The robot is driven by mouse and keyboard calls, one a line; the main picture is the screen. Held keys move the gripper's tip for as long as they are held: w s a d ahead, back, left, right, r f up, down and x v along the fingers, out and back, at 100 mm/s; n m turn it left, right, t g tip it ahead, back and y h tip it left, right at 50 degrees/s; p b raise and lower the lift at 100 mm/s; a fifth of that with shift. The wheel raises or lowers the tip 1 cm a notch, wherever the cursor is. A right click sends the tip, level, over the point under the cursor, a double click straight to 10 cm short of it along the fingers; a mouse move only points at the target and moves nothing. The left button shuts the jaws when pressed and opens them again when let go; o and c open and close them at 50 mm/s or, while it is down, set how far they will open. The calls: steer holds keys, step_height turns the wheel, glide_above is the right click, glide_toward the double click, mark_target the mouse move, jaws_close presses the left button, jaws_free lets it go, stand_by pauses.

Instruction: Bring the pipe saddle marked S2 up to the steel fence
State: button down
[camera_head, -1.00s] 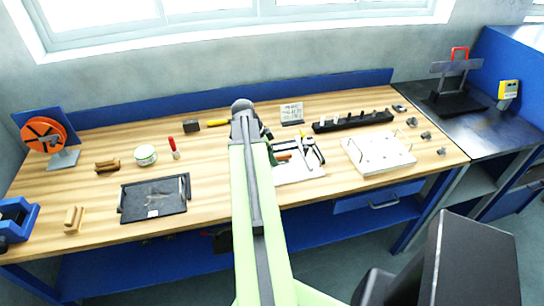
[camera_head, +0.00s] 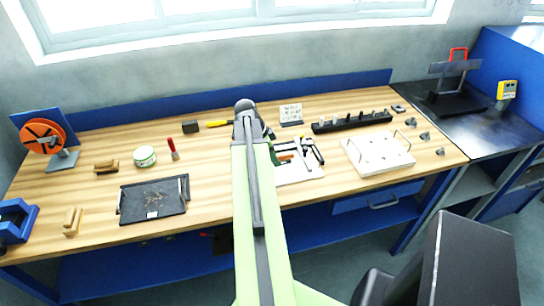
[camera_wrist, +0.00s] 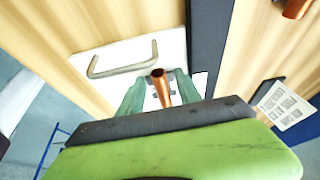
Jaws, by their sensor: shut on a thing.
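My gripper (camera_wrist: 160,92) shows in the wrist view with its two green fingers close on either side of a copper-coloured tubular piece (camera_wrist: 160,80), and it is shut on this piece. No S2 mark can be read on it. Below lies a white plate (camera_wrist: 92,62) with a grey U-shaped handle (camera_wrist: 122,68). A long dark strip (camera_wrist: 208,45) runs beside the plate; I cannot tell whether it is the steel fence. In the head view my arm partly hides the gripper, which is over the left part of the white plate (camera_head: 297,176).
A printed card (camera_head: 291,113) stands behind the plate. A black rack (camera_head: 350,122) of small parts and a white block (camera_head: 378,160) with wire handles lie to the right. A dark tray (camera_head: 153,198) is to the left. Bare wood lies between tray and plate.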

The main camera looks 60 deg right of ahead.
steer(key=shift+s+d, duration=1)
steer(key=shift+d, duration=0.05)
stand_by(0.9)
steer(key=c, duration=0.7)
jaws_free()
steer(key=shift+r, duration=0.15)
steer(key=p+v, duration=1.6)
steer(key=v, duration=0.1)
steer(key=shift+w+a, duration=0.1)
steer(key=shift+a, duration=0.05)
